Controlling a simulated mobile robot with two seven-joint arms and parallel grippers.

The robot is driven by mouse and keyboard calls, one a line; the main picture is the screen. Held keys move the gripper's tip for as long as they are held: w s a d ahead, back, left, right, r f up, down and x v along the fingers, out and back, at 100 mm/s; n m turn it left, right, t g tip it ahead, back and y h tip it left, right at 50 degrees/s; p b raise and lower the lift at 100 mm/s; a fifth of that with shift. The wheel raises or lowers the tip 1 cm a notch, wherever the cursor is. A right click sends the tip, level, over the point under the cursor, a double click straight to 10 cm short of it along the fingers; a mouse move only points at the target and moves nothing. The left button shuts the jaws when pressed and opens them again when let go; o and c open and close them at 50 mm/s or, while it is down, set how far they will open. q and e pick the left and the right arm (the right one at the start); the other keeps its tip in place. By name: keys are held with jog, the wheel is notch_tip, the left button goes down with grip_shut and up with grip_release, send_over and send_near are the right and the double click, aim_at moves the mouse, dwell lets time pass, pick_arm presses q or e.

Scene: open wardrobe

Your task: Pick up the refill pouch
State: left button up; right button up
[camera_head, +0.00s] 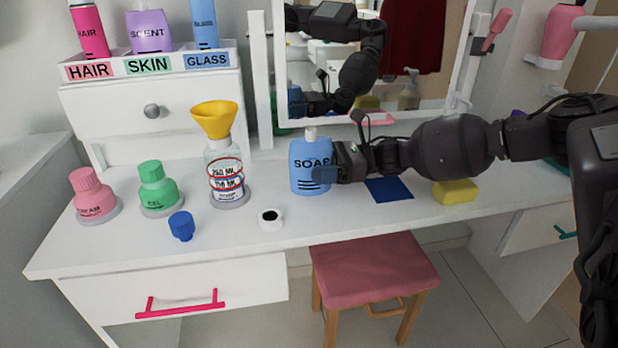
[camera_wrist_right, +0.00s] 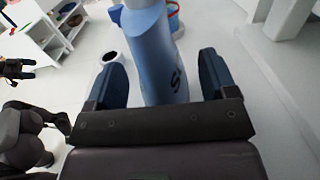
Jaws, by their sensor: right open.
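The refill pouch is the blue, bottle-like container marked SOAP (camera_head: 308,170), with a white top, standing upright on the white dressing table. My right gripper (camera_head: 328,172) reaches it from the right and covers part of its right side. In the right wrist view, the pouch (camera_wrist_right: 153,55) stands between the two spread fingers of the right gripper (camera_wrist_right: 168,82). The jaws are open, and gaps show beside the pouch. A small dark gripper at the left edge of the wrist view (camera_wrist_right: 17,69) looks like my left one; its jaws are too small to judge.
Left of the pouch stand a clear bottle (camera_head: 222,170) with a yellow funnel (camera_head: 215,119), a green bottle (camera_head: 157,192) and a pink bottle (camera_head: 92,195). A white cap (camera_head: 270,218) and blue cap (camera_head: 182,226) lie in front. A yellow sponge (camera_head: 455,192) lies right. A mirror (camera_head: 400,85) stands behind.

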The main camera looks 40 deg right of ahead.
jog(key=shift+r, duration=0.1)
jog(key=shift+c, duration=0.4)
jog(key=c, duration=1.1)
pick_arm(q)
jog(key=shift+s+f, duration=0.1)
pick_arm(e)
jog(key=shift+r, duration=0.1)
jog(key=shift+c, duration=0.2)
jog(key=shift+r, duration=0.35)
notch_tip(320, 180, up, 12)
jog(key=p, duration=0.4)
jog(key=shift+s, duration=0.1)
pick_arm(q)
jog(key=shift+s+a+r+n+g+y+p, duration=0.15)
jog(key=shift+s+a+n+g+p, duration=0.2)
jog(key=shift+s+p, duration=0.2)
jog(key=shift+s+a+r+n+g+y+p, duration=0.15)
jog(key=shift+s+a+n+g+p, duration=0.1)
jog(key=shift+s+n+p, duration=0.2)
pick_arm(e)
notch_tip(320, 180, up, 7)
